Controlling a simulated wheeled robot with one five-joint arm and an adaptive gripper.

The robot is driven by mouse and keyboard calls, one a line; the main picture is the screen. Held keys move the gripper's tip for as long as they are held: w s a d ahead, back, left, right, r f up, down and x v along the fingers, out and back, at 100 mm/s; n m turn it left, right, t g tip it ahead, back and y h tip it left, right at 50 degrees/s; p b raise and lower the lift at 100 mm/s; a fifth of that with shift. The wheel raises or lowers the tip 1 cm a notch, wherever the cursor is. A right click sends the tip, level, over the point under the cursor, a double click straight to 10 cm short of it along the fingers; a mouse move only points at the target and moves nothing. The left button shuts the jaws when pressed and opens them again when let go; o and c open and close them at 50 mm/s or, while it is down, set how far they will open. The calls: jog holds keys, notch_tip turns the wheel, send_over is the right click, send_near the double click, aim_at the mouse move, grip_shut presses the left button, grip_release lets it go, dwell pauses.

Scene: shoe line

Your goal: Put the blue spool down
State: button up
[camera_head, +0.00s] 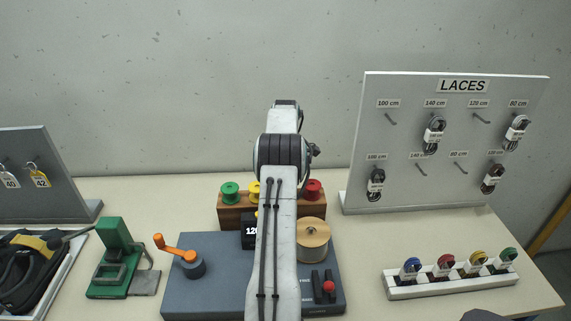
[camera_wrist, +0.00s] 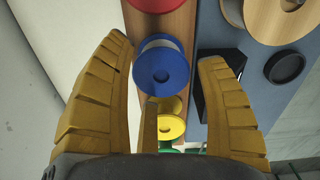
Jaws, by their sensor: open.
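The blue spool (camera_wrist: 162,66) is in the wrist view, over the wooden rack (camera_wrist: 181,25), between a red spool and a yellow spool (camera_wrist: 170,126). It appears to sit in the rack, though its base is hidden. In the head view my arm covers the blue spool and part of the rack (camera_head: 231,215). The red spool (camera_head: 313,190) and green spool (camera_head: 230,191) stand in the rack there.
A grey-blue machine base (camera_head: 215,290) with an orange crank (camera_head: 176,249) and a large wooden reel (camera_head: 313,236) stands in front of the rack. A green tool (camera_head: 118,260) is at left. A LACES board (camera_head: 440,185) and white lace tray (camera_head: 450,284) are at right.

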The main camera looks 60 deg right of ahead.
notch_tip(320, 180, up, 9)
jog(key=p, duration=0.1)
jog(key=w+a+r+m, duration=0.1)
jog(key=w+a+r, duration=0.35)
jog(key=a, duration=0.25)
jog(key=w+a+r+m, duration=0.1)
jog(key=w+a+r, duration=0.35)
jog(key=a, duration=0.25)
jog(key=a+r+m+t+h, duration=0.15)
jog(key=a+r, duration=0.35)
jog(key=a, duration=0.8)
jog(key=s+a+m+t, duration=0.1)
jog(key=s+a, duration=0.3)
jog(key=a, duration=0.3)
jog(key=s+a+m+t, duration=0.1)
jog(key=s+a+m, duration=0.15)
jog(key=a, duration=0.55)
jog(key=s+a+f+m, duration=0.1)
jog(key=s+a+f, duration=0.2)
jog(key=s+a, duration=0.1)
jog(key=s+a+f+m+t+y, duration=0.1)
jog(key=s+a+f, duration=0.2)
jog(key=s, duration=0.3)
jog(key=shift+s+a+f, duration=0.25)
jog(key=shift+s+a, duration=0.1)
jog(key=shift+s, duration=0.05)
jog(key=shift+y, duration=0.25)
jog(key=shift+f+b, duration=0.5)
jog(key=shift+f, duration=0.25)
